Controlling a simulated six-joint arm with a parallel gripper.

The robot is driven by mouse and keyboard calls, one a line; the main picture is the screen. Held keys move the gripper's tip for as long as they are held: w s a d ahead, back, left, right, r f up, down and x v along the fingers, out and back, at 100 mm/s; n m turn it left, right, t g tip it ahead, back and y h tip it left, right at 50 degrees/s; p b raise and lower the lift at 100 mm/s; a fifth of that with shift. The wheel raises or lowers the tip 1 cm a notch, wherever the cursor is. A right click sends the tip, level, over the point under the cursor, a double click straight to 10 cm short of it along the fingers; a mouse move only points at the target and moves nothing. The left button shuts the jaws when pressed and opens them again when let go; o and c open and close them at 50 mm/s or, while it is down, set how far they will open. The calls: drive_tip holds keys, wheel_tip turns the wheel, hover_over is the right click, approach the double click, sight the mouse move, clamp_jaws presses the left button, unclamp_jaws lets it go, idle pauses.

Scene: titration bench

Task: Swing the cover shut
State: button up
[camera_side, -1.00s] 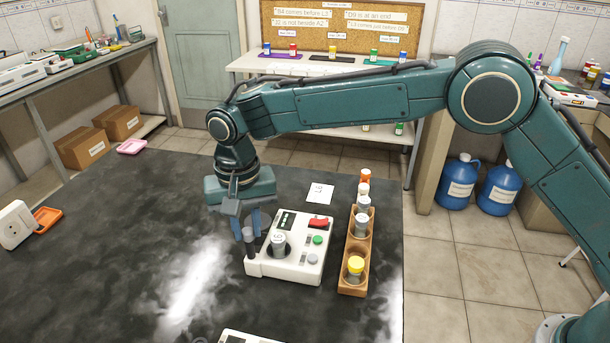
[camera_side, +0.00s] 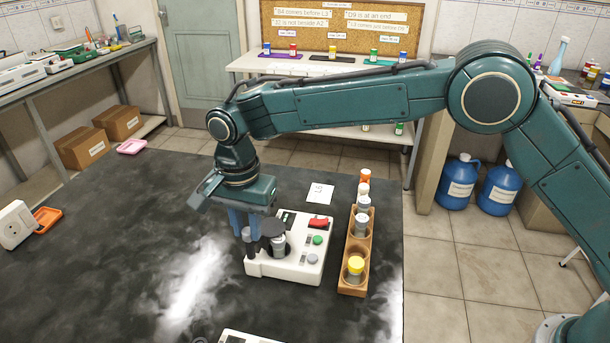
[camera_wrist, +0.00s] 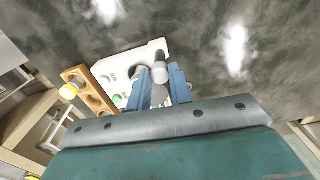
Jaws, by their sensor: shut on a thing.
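The white instrument (camera_side: 310,262) stands on the dark bench. Its round dark cover (camera_side: 272,229) now lies over a grey capped vial (camera_side: 278,245) in the instrument's well; a little of the vial shows below the cover, and I cannot tell whether the cover touches it. My gripper (camera_side: 247,230) points down at the instrument's left end, its blue fingers closed around the cover's grey upright part. In the wrist view, the fingers (camera_wrist: 162,85) flank a grey cylinder (camera_wrist: 160,72) beside the instrument (camera_wrist: 120,72). The exact contact is partly hidden.
A wooden rack (camera_side: 357,250) with several vials stands close to the right of the instrument. A white label card (camera_side: 320,191) lies behind it. Another white device (camera_side: 245,337) shows at the front edge.

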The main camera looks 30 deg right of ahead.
drive_tip(key=m, duration=0.5)
idle(0.5)
drive_tip(key=o, duration=1.3)
drive_tip(key=shift+o, duration=0.2)
drive_tip(key=shift+r, duration=0.1)
drive_tip(key=shift+r, duration=3.4)
